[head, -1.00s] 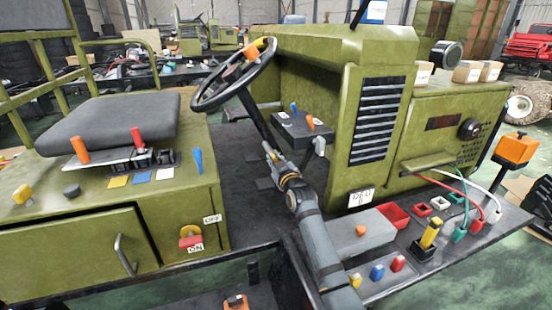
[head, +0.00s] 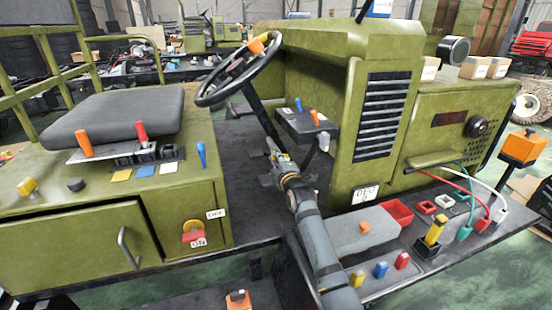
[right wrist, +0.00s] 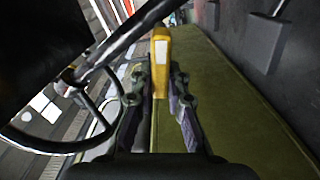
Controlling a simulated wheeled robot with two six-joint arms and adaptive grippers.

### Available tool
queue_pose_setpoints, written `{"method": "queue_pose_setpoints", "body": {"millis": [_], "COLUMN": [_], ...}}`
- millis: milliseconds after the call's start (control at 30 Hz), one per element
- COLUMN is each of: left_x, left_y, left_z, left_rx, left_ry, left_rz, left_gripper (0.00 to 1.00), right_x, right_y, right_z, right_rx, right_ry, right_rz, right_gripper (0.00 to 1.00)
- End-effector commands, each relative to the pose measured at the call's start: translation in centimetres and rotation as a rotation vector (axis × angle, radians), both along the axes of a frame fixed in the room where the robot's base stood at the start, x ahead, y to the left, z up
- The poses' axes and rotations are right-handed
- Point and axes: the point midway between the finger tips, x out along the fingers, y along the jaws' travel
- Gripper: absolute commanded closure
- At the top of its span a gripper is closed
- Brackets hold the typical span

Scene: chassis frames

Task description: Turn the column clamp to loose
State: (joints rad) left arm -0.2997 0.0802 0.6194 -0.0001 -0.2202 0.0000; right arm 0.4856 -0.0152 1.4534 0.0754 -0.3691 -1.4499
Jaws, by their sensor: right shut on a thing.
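The column clamp lever (right wrist: 160,62) is a yellow handle standing between my right fingers in the right wrist view. My right gripper (right wrist: 160,82) is shut on it, with one finger on each side. In the head view my right gripper (head: 275,150) is low beside the dark steering column (head: 262,120), below the steering wheel (head: 240,70). There the gripper and arm hide most of the clamp, and its exact angle cannot be told. My left gripper is not in view.
A dark console (head: 300,124) with blue and orange levers stands just right of the gripper. The seat (head: 115,120) and its lever panel are at left. The green engine housing (head: 345,110) rises at right. The floor around the column is mostly open.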

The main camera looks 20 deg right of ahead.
Motion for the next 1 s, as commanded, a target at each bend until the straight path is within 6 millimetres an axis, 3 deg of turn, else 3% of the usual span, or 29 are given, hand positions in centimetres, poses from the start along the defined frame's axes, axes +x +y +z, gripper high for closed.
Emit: {"method": "queue_pose_setpoints", "body": {"millis": [400, 967, 1000], "left_x": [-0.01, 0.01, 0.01], "left_y": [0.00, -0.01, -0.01], "left_z": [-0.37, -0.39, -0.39], "left_rx": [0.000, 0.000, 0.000], "left_ry": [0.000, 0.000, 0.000], "left_rz": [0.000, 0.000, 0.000], "left_gripper": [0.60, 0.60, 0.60], "right_x": [-0.01, -0.01, -0.01], "right_y": [0.04, 0.02, 0.01], "right_z": [-0.48, -0.53, -0.53], "right_rx": [-0.191, -0.223, -0.223], "right_ry": [-0.005, -0.005, -0.005], "right_rz": [0.000, -0.001, -0.001], "right_gripper": [1.00, 1.00, 0.84]}}
